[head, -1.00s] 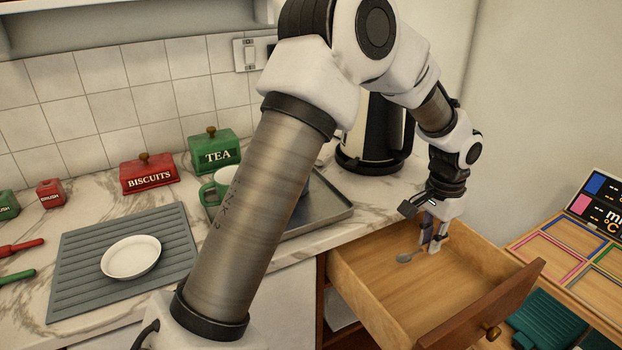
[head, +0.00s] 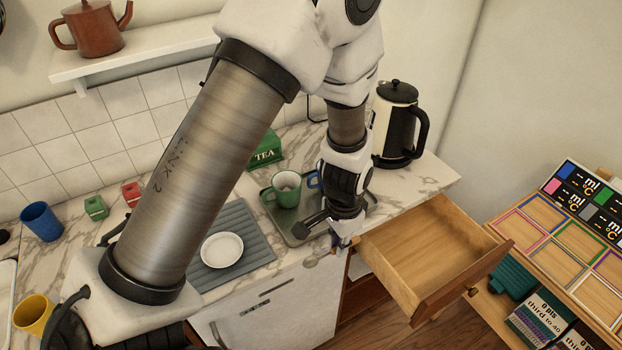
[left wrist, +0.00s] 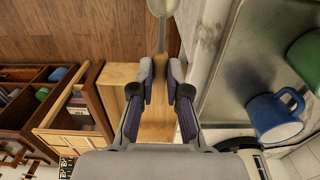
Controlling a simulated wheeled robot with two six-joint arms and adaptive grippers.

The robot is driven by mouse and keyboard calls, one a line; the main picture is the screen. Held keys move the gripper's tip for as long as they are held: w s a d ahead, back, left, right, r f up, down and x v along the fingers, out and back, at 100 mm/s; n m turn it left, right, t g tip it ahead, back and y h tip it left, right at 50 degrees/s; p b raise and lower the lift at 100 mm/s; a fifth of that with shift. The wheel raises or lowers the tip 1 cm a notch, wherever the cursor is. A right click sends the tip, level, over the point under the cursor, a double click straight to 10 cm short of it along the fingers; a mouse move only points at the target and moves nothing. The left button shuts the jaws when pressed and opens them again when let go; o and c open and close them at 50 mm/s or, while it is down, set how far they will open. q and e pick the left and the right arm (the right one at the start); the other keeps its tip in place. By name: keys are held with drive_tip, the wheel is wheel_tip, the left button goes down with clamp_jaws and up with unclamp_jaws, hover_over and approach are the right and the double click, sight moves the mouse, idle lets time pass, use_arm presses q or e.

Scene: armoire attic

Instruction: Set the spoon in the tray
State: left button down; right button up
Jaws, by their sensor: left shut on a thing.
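My left gripper (head: 338,243) is shut on the spoon (left wrist: 162,38). In the left wrist view the handle runs between the two fingers (left wrist: 162,75), and the pale bowl is cut off at the top edge. In the head view the spoon is small and hard to make out beside the fingers. The metal tray (left wrist: 232,75) lies on the counter and also shows in the head view (head: 300,236), partly behind my wrist. The gripper is near the tray's front right side, by the counter edge. My right gripper is not in view.
A green mug (head: 284,188) and a blue mug (left wrist: 273,117) stand on the tray. A black-and-white kettle (head: 397,125) is behind to the right. The open drawer (head: 425,242) looks empty. A white plate (head: 221,250) rests on a grey ribbed mat (head: 250,262).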

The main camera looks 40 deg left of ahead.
use_arm(q)
drive_tip(key=w+a+p, duration=0.1)
drive_tip(key=w+a, duration=0.2)
drive_tip(key=w+a+f+p, duration=0.1)
drive_tip(key=w+a, duration=0.2)
drive_tip(key=w, duration=0.1)
drive_tip(key=w+a+p, duration=0.2)
drive_tip(key=w+a, duration=0.1)
drive_tip(key=w, duration=0.1)
drive_tip(key=shift+w+f, duration=0.1)
drive_tip(key=shift+f, duration=0.05)
drive_tip(key=shift+w+a+f, duration=0.15)
drive_tip(key=shift+w+f, duration=0.05)
drive_tip(key=shift+w, duration=0.1)
wheel_tip(320, 180, down, 3)
drive_tip(key=shift+r+p, duration=0.2)
drive_tip(key=shift+p, duration=0.6)
drive_tip(key=shift+f, duration=0.45)
drive_tip(key=shift+f, duration=0.1)
drive_tip(key=c, duration=1.2)
unclamp_jaws()
drive_tip(key=shift+o, duration=0.2)
